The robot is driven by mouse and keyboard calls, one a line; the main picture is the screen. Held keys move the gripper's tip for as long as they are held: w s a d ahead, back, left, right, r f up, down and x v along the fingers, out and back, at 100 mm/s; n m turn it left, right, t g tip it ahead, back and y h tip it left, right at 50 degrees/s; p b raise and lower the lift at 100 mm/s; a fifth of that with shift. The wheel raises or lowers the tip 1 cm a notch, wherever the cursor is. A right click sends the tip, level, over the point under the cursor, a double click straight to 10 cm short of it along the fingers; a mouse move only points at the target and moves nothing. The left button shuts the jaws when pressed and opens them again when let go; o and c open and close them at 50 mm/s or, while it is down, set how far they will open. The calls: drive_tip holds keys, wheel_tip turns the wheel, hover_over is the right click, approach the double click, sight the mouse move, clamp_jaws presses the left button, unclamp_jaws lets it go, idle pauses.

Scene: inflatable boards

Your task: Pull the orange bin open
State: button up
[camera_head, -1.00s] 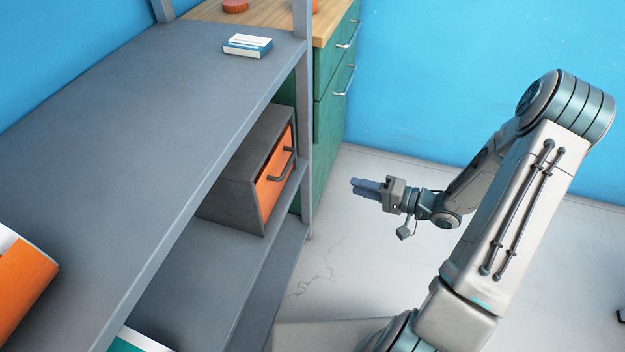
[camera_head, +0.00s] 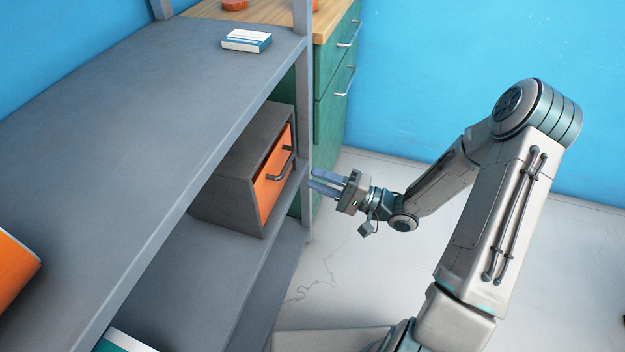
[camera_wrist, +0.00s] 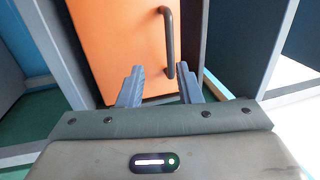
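The orange bin front (camera_head: 269,188) sits in a dark grey box (camera_head: 228,183) on the shelf below the top board. A dark bar handle (camera_head: 282,170) is fixed on the orange front. My gripper (camera_head: 316,182) is open and empty, just right of the bin with its fingers towards the handle. In the wrist view, the orange front (camera_wrist: 125,45) fills the upper middle, and the handle (camera_wrist: 168,42) runs up and down near its right edge. My gripper's two fingers (camera_wrist: 160,85) are spread apart, with the handle's lower end appearing between them. No contact with the handle shows.
A grey shelf upright (camera_head: 307,120) stands between the bin and a green cabinet (camera_head: 332,95). A small book (camera_head: 246,40) lies on the top board (camera_head: 130,130). An orange object (camera_head: 14,268) lies at the left edge. The floor (camera_head: 390,270) around my arm is clear.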

drive_tip(key=shift+x, duration=1.1)
clamp_jaws()
idle(0.6)
unclamp_jaws()
